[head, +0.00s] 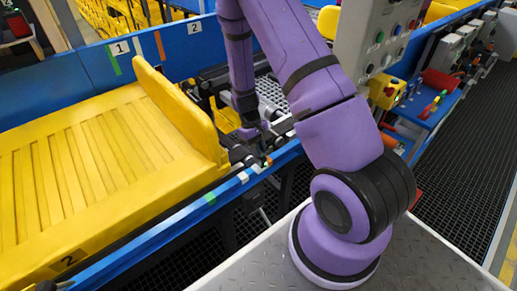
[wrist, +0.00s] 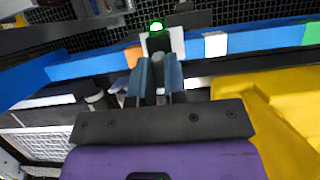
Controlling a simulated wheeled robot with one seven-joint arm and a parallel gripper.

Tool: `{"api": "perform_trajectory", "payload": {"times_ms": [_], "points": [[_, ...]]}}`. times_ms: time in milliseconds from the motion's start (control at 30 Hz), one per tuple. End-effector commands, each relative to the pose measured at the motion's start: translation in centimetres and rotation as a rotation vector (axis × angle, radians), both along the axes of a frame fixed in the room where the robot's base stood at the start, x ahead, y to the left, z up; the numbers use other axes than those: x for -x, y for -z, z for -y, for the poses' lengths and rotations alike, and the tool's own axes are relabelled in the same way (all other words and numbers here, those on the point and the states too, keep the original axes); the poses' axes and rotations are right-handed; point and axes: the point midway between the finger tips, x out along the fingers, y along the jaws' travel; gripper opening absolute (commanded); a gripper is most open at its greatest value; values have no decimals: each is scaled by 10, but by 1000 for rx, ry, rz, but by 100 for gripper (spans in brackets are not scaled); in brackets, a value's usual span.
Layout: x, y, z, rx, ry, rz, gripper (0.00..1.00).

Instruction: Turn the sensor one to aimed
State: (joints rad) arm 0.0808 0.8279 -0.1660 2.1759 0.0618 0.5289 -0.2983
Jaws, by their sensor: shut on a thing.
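The sensor (wrist: 158,42) is a small dark block with a lit green lamp on top, in front of a white plate on the blue rail (wrist: 85,66) in the wrist view. An orange mark is to its left and a white mark to its right. My gripper (wrist: 159,66) is shut on the sensor, its two blue-grey fingers at either side of a grey part. In the head view my gripper (head: 252,132) reaches down at the near rail beside the yellow tray. The sensor is too small there to make out, and its exact aim cannot be told.
A large yellow tray (head: 75,150) marked 2 lies left of my gripper, with a raised end wall. The far blue rail (head: 95,65) carries number labels 1 and 2. A grey control box (head: 375,35) with buttons stands at the right, behind my arm.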

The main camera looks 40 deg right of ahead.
Motion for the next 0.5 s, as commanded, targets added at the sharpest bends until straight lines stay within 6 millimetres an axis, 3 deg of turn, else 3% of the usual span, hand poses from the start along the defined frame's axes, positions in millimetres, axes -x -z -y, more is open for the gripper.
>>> {"api": "perform_trajectory", "payload": {"times_ms": [233,267,333,500], "points": [[-1,0,0,0,1,1,0],[-1,0,0,0,0,1,20],[-1,0,0,0,0,1,36],[0,0,0,0,0,0,38]]}}
